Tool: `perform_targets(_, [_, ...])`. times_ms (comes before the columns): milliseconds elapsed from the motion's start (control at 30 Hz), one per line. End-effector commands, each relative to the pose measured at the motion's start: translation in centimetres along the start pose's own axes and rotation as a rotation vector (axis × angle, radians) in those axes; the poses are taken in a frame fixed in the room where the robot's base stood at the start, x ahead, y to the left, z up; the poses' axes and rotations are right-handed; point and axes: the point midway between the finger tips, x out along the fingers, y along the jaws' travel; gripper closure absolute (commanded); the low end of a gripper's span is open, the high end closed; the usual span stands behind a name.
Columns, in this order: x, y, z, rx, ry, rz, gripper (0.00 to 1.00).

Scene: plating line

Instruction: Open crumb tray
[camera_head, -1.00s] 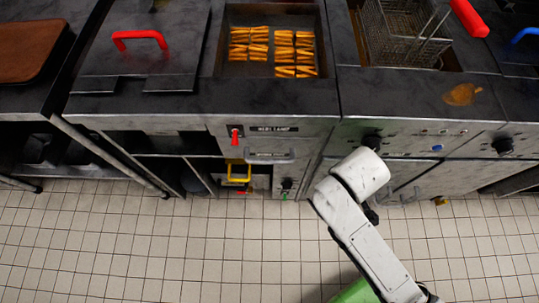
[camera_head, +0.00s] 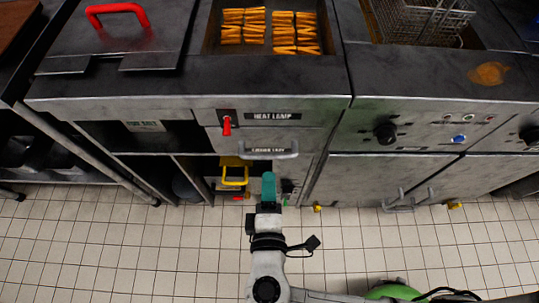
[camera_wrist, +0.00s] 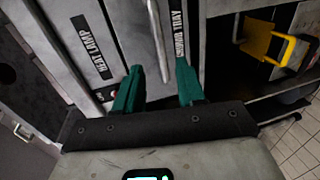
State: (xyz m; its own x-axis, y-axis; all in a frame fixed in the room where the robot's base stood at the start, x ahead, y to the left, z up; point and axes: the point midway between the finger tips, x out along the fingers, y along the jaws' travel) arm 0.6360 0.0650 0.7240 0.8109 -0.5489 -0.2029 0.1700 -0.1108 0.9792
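The crumb tray (camera_head: 232,140) is a grey metal drawer under the heat lamp panel; its front looks flush with the counter. In the wrist view the handle (camera_wrist: 157,38) and the label (camera_wrist: 180,32) appear ahead of the fingers. My gripper (camera_head: 268,180) has teal fingers and is just below the handle in the head view. In the wrist view my gripper (camera_wrist: 158,83) is open, with the handle lined up between the fingers and nothing visibly held.
A red heat lamp switch (camera_head: 227,126) sits above the drawer. A yellow handle (camera_head: 235,171) is low at left, close to my gripper. Fries (camera_head: 268,30) lie in the well above. A fryer basket (camera_head: 425,20) is at right. Tiled floor (camera_head: 130,250) is clear at left.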

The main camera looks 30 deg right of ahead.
Motion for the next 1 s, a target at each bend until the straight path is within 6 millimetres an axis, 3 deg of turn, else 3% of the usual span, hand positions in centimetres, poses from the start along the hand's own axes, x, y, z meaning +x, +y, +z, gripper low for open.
perform_targets(300, [5.8,0.0,0.1,0.002,-0.004,-0.001,0.61])
perform_targets(500, [8.4,0.0,0.1,0.002,-0.003,-0.002,0.61])
perform_targets(933, [9.3,0.0,0.1,0.002,-0.003,-0.003,0.61])
perform_targets(1000, [9.3,0.0,0.1,0.002,-0.003,-0.003,0.66])
